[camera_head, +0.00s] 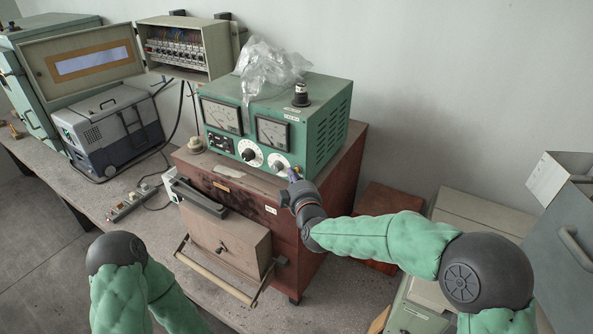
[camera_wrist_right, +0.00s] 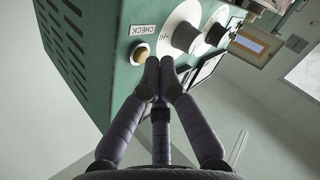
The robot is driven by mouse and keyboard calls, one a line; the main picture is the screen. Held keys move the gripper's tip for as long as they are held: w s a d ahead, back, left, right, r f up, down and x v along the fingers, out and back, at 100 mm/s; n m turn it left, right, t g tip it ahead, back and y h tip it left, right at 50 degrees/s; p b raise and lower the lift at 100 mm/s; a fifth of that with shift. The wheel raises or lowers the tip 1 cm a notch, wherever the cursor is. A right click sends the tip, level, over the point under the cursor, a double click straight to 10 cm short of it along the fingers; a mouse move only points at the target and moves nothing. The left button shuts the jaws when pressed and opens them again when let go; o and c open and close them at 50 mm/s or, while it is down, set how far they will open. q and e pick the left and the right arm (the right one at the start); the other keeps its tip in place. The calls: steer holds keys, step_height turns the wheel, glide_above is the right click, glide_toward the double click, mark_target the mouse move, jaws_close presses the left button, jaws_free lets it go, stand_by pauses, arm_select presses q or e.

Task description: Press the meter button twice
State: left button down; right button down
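The meter is a green metal box (camera_head: 325,130) with two dials and two round knobs on its front; it stands on a reddish-brown cabinet. My right gripper (camera_head: 292,174) is at the lower right of the meter's front. In the right wrist view, its fingertips (camera_wrist_right: 160,76) are together, empty, just below and right of the button. I cannot tell whether they touch the panel. My left arm shows at lower left; its gripper is out of view.
Crumpled clear plastic (camera_head: 270,65) and a black-capped post (camera_head: 301,95) are on top of the meter. The brown cabinet (camera_head: 325,195) has a protruding handle. A grey case (camera_head: 108,130) and an open fuse box (camera_head: 185,48) stand left. Grey boxes (camera_head: 480,212) stand right.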

steer(key=shift+w+d, duration=0.25)
steer(key=shift+w, duration=0.1)
stand_by(0.5)
stand_by(0.3)
steer(key=shift+s+a, duration=0.5)
steer(key=shift+s, duration=0.2)
steer(key=shift+s+a, duration=0.45)
steer(key=shift+s, duration=0.25)
steer(key=shift+s+a, duration=0.45)
steer(key=shift+s, duration=0.25)
steer(key=shift+s+a, duration=0.45)
steer(key=shift+s, duration=0.25)
